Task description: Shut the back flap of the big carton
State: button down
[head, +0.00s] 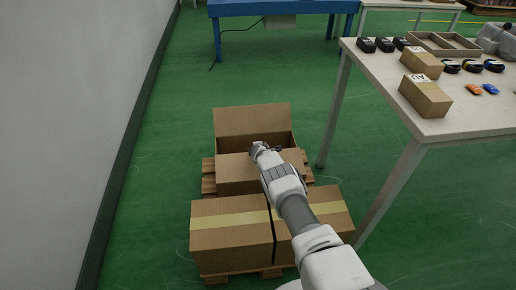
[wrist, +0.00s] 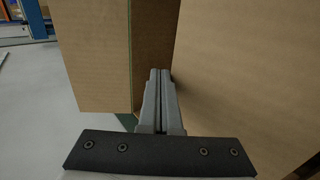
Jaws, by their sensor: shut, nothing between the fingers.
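The big carton (head: 231,182) sits on a pallet behind two taped boxes in the head view. Its back flap (head: 252,119) stands up, leaning slightly back, along the far edge. A dark opening shows between that flap and the flat cardboard at the front of the top. My gripper (head: 256,149) is over the carton's top, in front of the back flap. In the wrist view my gripper (wrist: 160,73) is shut and empty, with cardboard panels (wrist: 245,75) on both sides. I cannot tell whether the fingers touch the cardboard.
Two taped boxes (head: 230,240) stand in front of the big carton. A table (head: 470,124) with small boxes, trays and other items is at the right, its legs close to the carton. A wall (head: 75,110) runs along the left. Green floor is clear behind the carton.

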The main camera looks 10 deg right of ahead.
jog(key=shift+s+r+p, duration=0.3)
jog(key=shift+s+p, duration=0.05)
jog(key=shift+p, duration=0.8)
jog(key=shift+s+p, duration=0.4)
jog(key=shift+p, duration=0.4)
